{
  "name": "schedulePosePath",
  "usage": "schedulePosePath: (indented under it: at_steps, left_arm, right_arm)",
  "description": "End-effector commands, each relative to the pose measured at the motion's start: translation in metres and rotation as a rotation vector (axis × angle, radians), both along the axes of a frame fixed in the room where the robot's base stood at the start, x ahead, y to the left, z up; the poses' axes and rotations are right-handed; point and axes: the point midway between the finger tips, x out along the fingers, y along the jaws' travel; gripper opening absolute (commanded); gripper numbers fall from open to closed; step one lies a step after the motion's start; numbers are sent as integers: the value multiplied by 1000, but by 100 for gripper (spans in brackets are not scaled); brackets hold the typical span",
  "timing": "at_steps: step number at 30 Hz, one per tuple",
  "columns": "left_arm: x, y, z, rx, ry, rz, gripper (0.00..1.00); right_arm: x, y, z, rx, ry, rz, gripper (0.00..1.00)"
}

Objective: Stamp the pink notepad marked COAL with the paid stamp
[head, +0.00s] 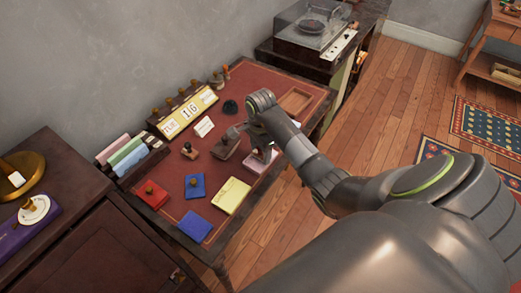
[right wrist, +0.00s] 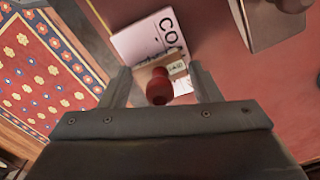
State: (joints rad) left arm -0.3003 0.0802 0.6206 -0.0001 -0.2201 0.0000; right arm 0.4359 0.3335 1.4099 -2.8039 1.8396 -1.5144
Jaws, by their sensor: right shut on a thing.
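The pink notepad (right wrist: 137,42) lies on the red desk top in the right wrist view. My right gripper (right wrist: 160,88) is shut on a stamp with a dark red knob handle (right wrist: 158,86) and a small labelled block. The stamp's block overlaps the notepad's lower edge in this view; I cannot tell whether they touch. In the head view my right gripper (head: 251,128) is above the desk's right part, and the notepad (head: 262,158) is partly hidden beneath it. My left gripper is not in view.
On the desk (head: 160,207) are a yellow notepad (head: 231,195), blue pads (head: 194,186), a red pad (head: 151,194), and a brown stamp block (head: 226,147) close to my gripper. A calendar (head: 187,111) stands at the back. A wooden tray (head: 296,101) lies at the right.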

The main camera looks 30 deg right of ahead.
Motion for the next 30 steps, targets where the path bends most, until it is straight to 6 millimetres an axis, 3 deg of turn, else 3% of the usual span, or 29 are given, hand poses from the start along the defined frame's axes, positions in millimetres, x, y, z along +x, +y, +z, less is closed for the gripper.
schedulePosePath:
  at_steps: [14,30]
  left_arm:
    - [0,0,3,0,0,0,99]
    - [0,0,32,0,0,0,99]
  right_arm:
    - [-1,0,2,1,4,-1,42]
    - [0,0,46,0,0,0,42]
